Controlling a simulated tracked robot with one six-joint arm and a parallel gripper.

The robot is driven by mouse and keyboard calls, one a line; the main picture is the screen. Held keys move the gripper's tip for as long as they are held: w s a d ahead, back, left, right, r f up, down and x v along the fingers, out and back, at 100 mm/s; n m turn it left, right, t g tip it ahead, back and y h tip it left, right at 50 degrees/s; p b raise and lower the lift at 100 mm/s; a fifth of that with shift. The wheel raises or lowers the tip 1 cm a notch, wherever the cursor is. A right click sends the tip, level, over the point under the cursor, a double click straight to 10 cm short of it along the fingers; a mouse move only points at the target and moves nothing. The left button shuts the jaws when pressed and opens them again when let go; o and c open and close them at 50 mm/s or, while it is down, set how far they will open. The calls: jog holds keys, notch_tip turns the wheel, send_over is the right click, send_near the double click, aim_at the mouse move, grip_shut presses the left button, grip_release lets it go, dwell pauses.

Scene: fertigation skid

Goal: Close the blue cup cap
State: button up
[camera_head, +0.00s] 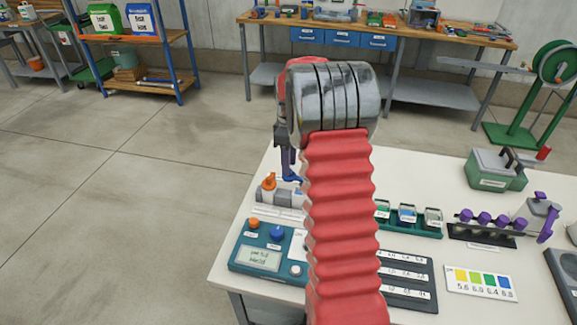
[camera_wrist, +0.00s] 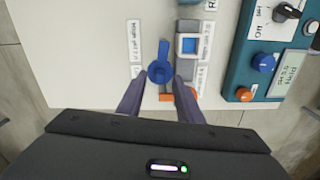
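The blue cap (camera_wrist: 160,73) is a round piece with a narrow arm pointing up the picture in the wrist view. A small gap seems to show on each side; contact is unclear. In the head view my gripper (camera_head: 287,162) points down above the bench's left part, and my red arm hides much around it.
A teal meter (camera_head: 262,258) with orange and blue knobs stands near the bench's front left; it also shows in the wrist view (camera_wrist: 240,75). An orange-topped grey fitting (camera_head: 268,183) is close to my gripper. Racks of vials (camera_head: 408,216) stand to the right.

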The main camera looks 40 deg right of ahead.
jog(key=shift+f, duration=0.85)
jog(key=shift+c, duration=0.2)
grip_shut()
